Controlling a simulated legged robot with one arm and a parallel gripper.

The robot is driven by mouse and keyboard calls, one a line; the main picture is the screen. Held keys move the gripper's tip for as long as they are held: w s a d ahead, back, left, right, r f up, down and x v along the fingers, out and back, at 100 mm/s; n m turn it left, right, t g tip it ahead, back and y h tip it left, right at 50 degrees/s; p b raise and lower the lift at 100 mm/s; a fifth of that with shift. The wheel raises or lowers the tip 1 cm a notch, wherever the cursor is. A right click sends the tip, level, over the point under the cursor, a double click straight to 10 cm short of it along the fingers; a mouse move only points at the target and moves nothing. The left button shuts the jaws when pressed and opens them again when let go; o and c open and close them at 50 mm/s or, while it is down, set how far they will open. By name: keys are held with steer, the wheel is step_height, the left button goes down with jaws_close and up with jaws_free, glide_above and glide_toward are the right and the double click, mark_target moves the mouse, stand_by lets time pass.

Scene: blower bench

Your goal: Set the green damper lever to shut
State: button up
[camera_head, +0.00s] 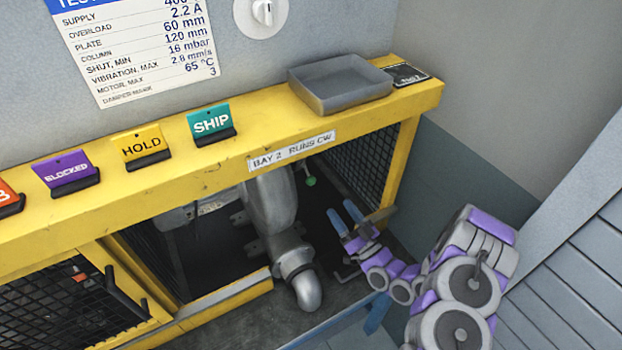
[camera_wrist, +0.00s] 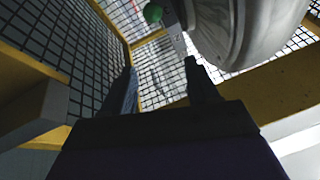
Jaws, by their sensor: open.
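The green damper lever shows in the head view as a small green knob (camera_head: 310,181) on a thin light stem, under the yellow beam inside the bay and right of the grey blower housing (camera_head: 268,205). In the wrist view the green knob (camera_wrist: 153,13) is at the top, close to the rounded grey housing (camera_wrist: 240,25). My gripper (camera_head: 344,214) is open and empty at the bay's right front, below and right of the knob and apart from it. In the wrist view its two dark fingers (camera_wrist: 160,85) point up toward the knob. The lever's markings cannot be made out.
The yellow frame (camera_head: 405,150) and black mesh (camera_head: 358,165) stand close on the right. A beam labelled BAY 2 RUNS CW (camera_head: 291,149) crosses above. A curved grey pipe (camera_head: 306,285) lies left of my gripper.

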mark_target(310, 178)
steer(key=w+a+b, duration=0.1)
steer(key=w+a, duration=0.2)
steer(key=w+a+b, duration=0.1)
steer(key=w+a, duration=0.2)
steer(key=w, duration=0.1)
steer(key=w+a+b, duration=0.1)
steer(key=w+a, duration=0.2)
steer(key=a, duration=0.1)
steer(key=shift+w+r, duration=0.15)
steer(key=shift+r, duration=0.2)
steer(key=shift+w+a+r, duration=0.15)
steer(key=shift+w+a, duration=0.1)
steer(key=shift+w, duration=0.05)
steer(key=shift+d+r, duration=0.1)
steer(key=shift+d, duration=0.2)
steer(key=shift+a, duration=0.2)
steer(key=c, duration=0.6)
jaws_close()
